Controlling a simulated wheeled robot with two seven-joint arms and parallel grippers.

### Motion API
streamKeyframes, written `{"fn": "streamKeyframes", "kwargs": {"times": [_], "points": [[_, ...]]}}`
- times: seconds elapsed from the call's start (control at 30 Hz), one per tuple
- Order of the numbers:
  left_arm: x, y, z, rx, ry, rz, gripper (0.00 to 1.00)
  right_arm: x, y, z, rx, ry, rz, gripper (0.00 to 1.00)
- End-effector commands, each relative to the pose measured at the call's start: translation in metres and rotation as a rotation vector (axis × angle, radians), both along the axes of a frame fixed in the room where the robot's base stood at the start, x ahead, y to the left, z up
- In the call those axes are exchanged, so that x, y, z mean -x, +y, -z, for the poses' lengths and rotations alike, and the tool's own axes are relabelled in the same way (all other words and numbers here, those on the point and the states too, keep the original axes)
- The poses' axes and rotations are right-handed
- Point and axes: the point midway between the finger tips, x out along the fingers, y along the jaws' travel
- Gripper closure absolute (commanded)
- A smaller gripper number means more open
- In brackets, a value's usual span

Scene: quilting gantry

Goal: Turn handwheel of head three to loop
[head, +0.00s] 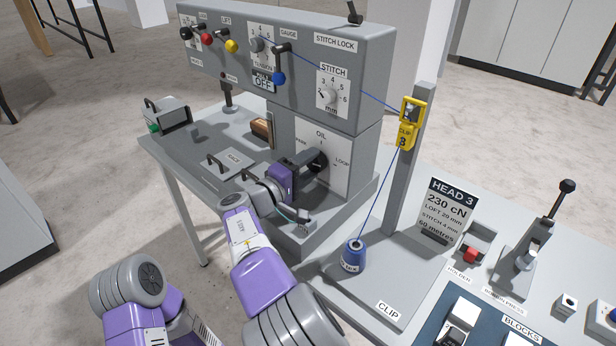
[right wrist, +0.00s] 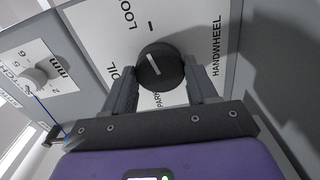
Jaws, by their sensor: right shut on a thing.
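The handwheel (head: 318,160) is a round black knob on a white plate (head: 334,184) marked PARK, OIL and LOOP, on the front of the grey machine head. My right gripper (head: 302,168) reaches it from the left, with its fingers at the knob's sides. In the right wrist view the handwheel (right wrist: 161,67) sits between the fingertips of my right gripper (right wrist: 163,85), which is shut on it. A short white line on the knob's face slants from upper left to lower right there; LOOP is printed at upper left, OIL at left. My left gripper is out of view.
A blue thread runs from the upper panel (head: 285,60) through a yellow clip (head: 405,135) on a grey post to a blue cone (head: 353,254). A head 3 card (head: 447,211) stands to the right. Loose parts lie on the table left of my right arm.

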Motion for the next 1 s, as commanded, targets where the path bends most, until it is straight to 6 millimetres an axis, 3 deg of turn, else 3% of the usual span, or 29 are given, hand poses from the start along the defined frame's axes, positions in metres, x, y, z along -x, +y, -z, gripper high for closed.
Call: {"fn": "streamKeyframes", "kwargs": {"times": [0.3, 0.97, 1.0], "points": [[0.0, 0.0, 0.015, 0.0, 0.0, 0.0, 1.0, 0.0, 0.0, 0.001, -0.115, -0.113, 0.001, 0.73], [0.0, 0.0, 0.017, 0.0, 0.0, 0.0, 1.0, 0.0, 0.0, 0.0, -0.151, -0.148, 0.001, 0.73], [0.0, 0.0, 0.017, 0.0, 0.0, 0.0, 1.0, 0.0, 0.0, 0.0, -0.151, -0.148, 0.001, 0.36]]}}
